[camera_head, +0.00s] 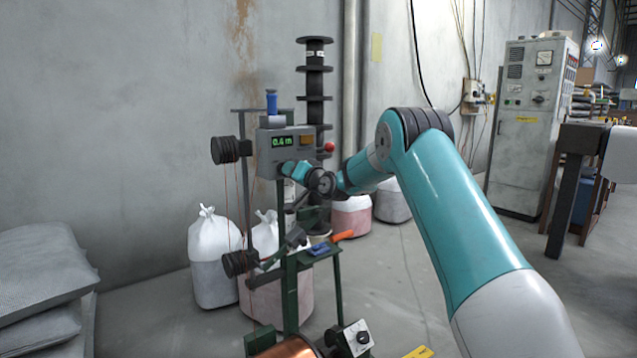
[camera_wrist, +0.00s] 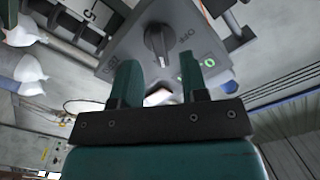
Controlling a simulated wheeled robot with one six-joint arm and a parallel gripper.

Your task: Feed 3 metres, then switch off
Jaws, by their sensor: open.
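The grey counter box (camera_head: 268,160) stands on a post, and its green display (camera_head: 283,142) reads 0.4 m. In the head view my gripper (camera_head: 285,168) is at the lower front of the counter box. The knob is not visible there.
A red ball knob (camera_head: 330,147) is right of the box, before a column of black spools (camera_head: 316,70). Below are an orange-handled tool (camera_head: 343,236), a copper coil (camera_head: 292,347) and another knob box (camera_head: 355,339). White sacks (camera_head: 210,240) stand behind.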

